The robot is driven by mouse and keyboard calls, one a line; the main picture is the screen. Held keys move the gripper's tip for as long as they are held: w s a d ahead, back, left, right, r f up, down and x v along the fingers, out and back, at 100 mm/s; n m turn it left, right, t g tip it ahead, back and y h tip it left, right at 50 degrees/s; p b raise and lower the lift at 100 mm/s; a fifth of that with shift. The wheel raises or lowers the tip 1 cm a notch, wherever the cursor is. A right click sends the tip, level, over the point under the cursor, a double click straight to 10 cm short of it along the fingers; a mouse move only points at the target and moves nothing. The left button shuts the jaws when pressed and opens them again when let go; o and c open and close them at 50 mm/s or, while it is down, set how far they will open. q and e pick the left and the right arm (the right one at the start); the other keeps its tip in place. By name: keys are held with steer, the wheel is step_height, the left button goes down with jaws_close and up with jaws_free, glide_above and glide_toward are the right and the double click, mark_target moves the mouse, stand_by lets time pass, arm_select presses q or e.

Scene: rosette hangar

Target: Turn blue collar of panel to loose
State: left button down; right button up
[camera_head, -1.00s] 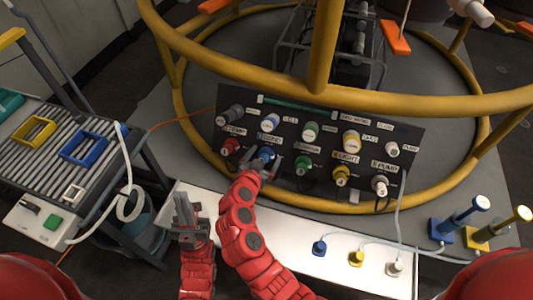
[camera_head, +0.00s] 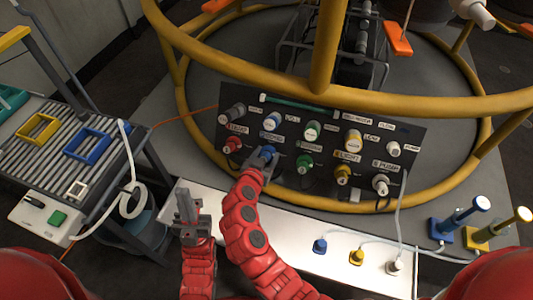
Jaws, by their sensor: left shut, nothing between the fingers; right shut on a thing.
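The dark panel (camera_head: 402,130) stands in the middle, with two rows of coloured connectors. The blue collar (camera_head: 268,152) is in the lower row, second from the left. My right gripper (camera_head: 264,158) is at this blue collar, its fingers closed around it and hiding part of it. Another blue-ringed connector (camera_head: 272,121) sits above it in the upper row. My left gripper (camera_head: 185,205) is shut and empty, pointing up in front of the white ledge, left of my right arm.
A red connector (camera_head: 232,145) is left of the blue collar and a green one (camera_head: 304,162) is right of it. A yellow tubular frame (camera_head: 420,104) rings the panel. A slatted cart (camera_head: 50,165) stands at the left. Blue, yellow and white plugs lie on the white ledge (camera_head: 290,253).

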steer(key=n, duration=0.1)
steer(key=n+p, duration=0.2)
steer(key=shift+r+n+y, duration=0.25)
steer(key=shift+n+y, duration=0.05)
steer(key=shift+n, duration=0.1)
steer(key=n+p, duration=0.3)
steer(key=shift+n+y, duration=0.4)
steer(key=n+y+p, duration=0.1)
steer(key=n+p, duration=0.5)
steer(key=shift+n+p, duration=0.3)
steer(key=shift+n, duration=0.1)
steer(key=shift+a+f+n+g+y+p, duration=0.1)
steer(key=shift+f+n+g+y+p, duration=0.1)
steer(key=shift+n+p, duration=0.7)
steer(key=shift+f+n+g+y+p, duration=0.1)
steer(key=shift+n+g+p, duration=0.1)
steer(key=shift+n+p, duration=0.7)
steer(key=o, duration=1.4)
steer(key=shift+c, duration=0.2)
